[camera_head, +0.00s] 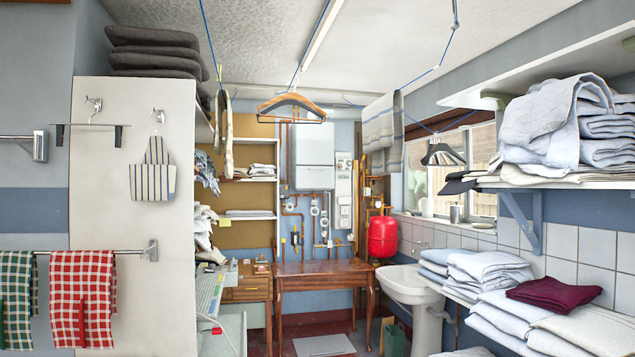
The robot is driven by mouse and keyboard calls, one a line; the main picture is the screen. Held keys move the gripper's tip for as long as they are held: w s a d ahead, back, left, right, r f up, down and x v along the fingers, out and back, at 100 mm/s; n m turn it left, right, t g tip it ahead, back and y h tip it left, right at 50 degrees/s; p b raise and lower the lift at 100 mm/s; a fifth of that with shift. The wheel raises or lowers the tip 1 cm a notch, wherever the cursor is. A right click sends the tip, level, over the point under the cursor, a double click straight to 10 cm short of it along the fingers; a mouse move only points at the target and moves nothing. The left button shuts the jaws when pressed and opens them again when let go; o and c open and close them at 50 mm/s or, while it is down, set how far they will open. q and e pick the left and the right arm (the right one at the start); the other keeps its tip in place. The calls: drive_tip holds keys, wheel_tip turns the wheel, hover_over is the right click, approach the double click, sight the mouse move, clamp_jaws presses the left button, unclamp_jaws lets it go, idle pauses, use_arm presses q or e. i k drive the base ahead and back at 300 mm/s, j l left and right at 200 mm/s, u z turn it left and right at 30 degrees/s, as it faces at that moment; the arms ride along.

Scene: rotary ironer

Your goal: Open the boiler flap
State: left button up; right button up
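The boiler (315,143) is a white box on the far wall, above and behind a wooden table. A seam crosses its front, and the lower white panel (315,178) below that seam looks like the flap. The panel appears flush with the front, so it looks closed, but it is small at this distance. Copper pipes and round gauges sit below it. Neither of my grippers is in view.
The wooden table (322,268) stands below the boiler. A sink (405,285) and linen shelves line the right. A white cabinet side (130,200) and the ironer (212,290) are at left. A hanger (292,107) hangs overhead. A floor strip leads between them.

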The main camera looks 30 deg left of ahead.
sight(307, 177)
drive_tip(key=i+j, duration=2.45)
drive_tip(key=j, duration=0.15)
drive_tip(key=i+j, duration=0.5)
drive_tip(key=i, duration=0.2)
drive_tip(key=i+j, duration=0.55)
drive_tip(key=i, duration=0.2)
drive_tip(key=i+j+z, duration=0.1)
drive_tip(key=i+j, duration=0.4)
drive_tip(key=i, duration=0.2)
